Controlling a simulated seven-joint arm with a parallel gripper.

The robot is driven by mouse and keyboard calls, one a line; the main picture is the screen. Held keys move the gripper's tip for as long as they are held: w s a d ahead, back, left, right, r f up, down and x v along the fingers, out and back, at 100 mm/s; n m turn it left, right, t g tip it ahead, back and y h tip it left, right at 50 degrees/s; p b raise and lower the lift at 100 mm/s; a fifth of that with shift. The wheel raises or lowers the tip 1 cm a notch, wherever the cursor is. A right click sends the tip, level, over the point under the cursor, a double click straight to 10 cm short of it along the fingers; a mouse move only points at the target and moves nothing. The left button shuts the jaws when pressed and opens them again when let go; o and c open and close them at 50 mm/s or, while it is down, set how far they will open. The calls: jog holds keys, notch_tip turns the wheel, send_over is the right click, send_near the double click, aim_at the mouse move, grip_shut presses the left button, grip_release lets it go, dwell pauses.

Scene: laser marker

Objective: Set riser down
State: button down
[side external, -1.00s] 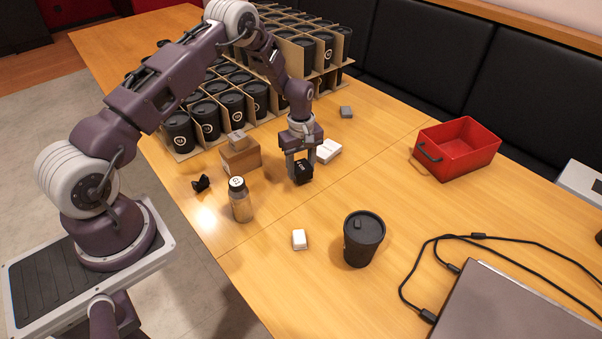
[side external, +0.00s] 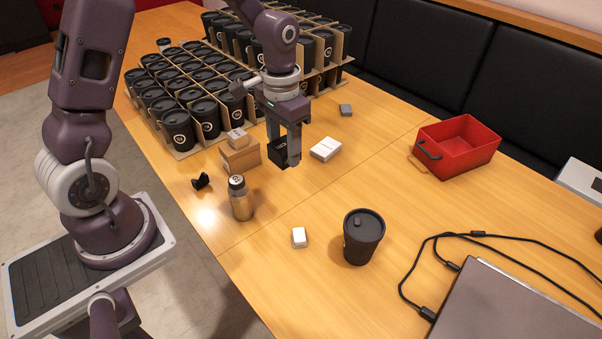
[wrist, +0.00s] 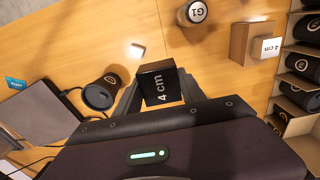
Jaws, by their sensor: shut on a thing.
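The riser is a black block marked "4 cm" (wrist: 158,85). My gripper (side external: 284,152) is shut on it, and the riser also shows between the fingers in the side view (side external: 277,151). It appears to be held above the wooden table, right of the cardboard box (side external: 241,154). One finger hides part of it in the side view. In the wrist view its labelled face points at the camera, and its underside is hidden.
A white box (side external: 325,149) lies right of my gripper. A bottle (side external: 240,200), small white block (side external: 299,237) and black cup (side external: 363,238) stand nearer the front. Crated cups (side external: 190,100) fill the back left; a red bin (side external: 457,147) is right. Table between white box and cup is clear.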

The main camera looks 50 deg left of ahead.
jog(key=w+a+f+n, duration=0.4)
jog(key=w+n, duration=0.2)
jog(key=n, duration=0.9)
send_over(301, 179)
notch_tip(301, 179, down, 7)
notch_tip(301, 179, down, 10)
jog(key=shift+a+r, duration=0.1)
jog(key=shift+r, duration=0.15)
jog(key=shift+f, duration=0.1)
jog(key=shift+f, duration=0.15)
jog(key=c, duration=0.7)
grip_release()
